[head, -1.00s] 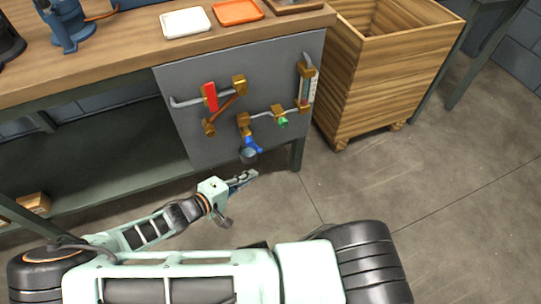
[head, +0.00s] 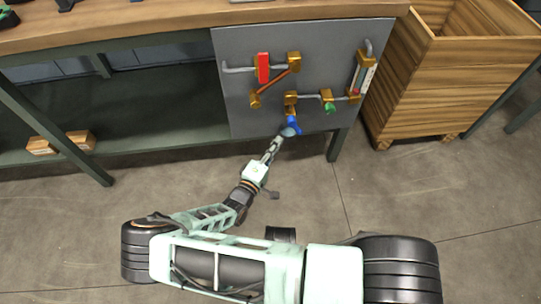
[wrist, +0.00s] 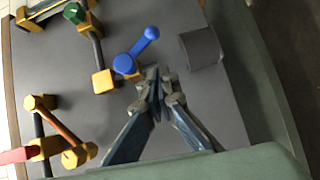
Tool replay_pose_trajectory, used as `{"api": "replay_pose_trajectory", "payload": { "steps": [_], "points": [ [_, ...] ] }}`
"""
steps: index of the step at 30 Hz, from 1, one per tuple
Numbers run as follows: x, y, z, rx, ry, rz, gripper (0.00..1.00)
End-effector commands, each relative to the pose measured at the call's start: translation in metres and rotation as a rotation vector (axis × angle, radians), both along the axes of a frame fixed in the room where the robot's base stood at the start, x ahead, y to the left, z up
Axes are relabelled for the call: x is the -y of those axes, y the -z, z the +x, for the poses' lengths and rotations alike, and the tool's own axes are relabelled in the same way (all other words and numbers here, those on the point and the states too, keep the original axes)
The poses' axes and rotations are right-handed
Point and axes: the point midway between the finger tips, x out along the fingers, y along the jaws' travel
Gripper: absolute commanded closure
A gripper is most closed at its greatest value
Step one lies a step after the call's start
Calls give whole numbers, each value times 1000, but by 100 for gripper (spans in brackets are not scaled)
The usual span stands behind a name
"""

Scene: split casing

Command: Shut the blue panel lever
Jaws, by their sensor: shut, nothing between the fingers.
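The blue lever (head: 293,124) is mounted low on the grey panel (head: 240,105), under a brass fitting (head: 290,99). In the wrist view the blue lever (wrist: 137,52) has a round hub and an arm slanting up to the right. My gripper (head: 277,141) is just below the lever in the head view. In the wrist view my gripper (wrist: 158,76) has its fingertips together and empty, close to the hub. I cannot tell whether they touch it. A dark grey cylinder (wrist: 201,48) sits right of the lever.
A red lever (head: 263,67) sits upper left on the panel and a green handle (head: 330,107) right of the blue one. A gauge strip (head: 362,76) is at the panel's right. A wooden crate (head: 440,90) stands to the right.

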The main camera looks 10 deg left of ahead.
Motion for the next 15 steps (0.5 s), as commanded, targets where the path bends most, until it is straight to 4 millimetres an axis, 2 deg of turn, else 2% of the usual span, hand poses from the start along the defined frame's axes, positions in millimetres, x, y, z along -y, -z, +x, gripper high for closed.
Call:
{"api": "replay_pose_trajectory", "payload": {
  "steps": [3,9,15],
  "points": [
    [12,3,20,-1,2,-4,100],
    [35,3,30,0,0,-3,100],
    [42,3,33,-1,1,-1,100]
  ]
}}
